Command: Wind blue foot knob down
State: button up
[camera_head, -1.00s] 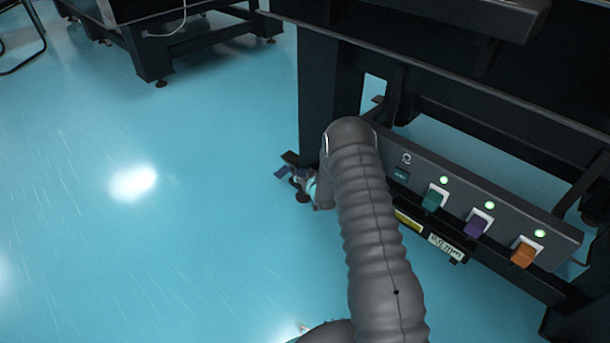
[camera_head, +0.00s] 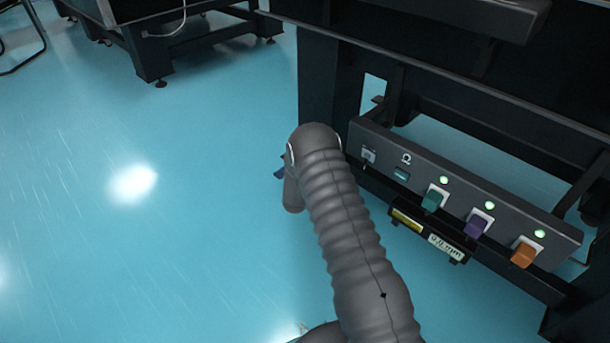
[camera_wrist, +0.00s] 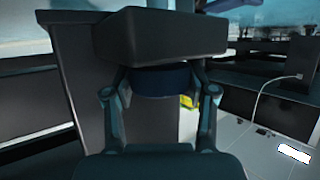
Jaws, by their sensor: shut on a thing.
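The blue foot knob (camera_wrist: 163,82) shows in the wrist view as a dark blue round band, just beneath a dark block (camera_wrist: 160,35). My gripper (camera_wrist: 162,92) is shut on it, with one finger at each side. In the head view my grey arm covers the knob and most of the gripper. Only a small dark blue piece (camera_head: 279,174) shows left of my wrist, at the foot of the black table leg (camera_head: 318,85); I cannot tell what it belongs to.
A grey panel on the table's lower frame carries a green knob (camera_head: 434,198), a purple knob (camera_head: 478,223) and an orange knob (camera_head: 525,251). Another black table (camera_head: 150,45) stands at the back left. The blue floor left of my arm is clear.

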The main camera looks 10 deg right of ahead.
jog(key=shift+w+a+m+g+h, duration=0.1)
jog(key=shift+m+g+h, duration=0.5)
jog(key=shift+m+h, duration=0.95)
jog(key=shift+h, duration=0.25)
jog(key=shift+r, duration=0.1)
jog(key=o, duration=0.9)
jog(key=shift+a, duration=0.1)
jog(key=v, duration=1.2)
jog(key=shift+r, duration=0.15)
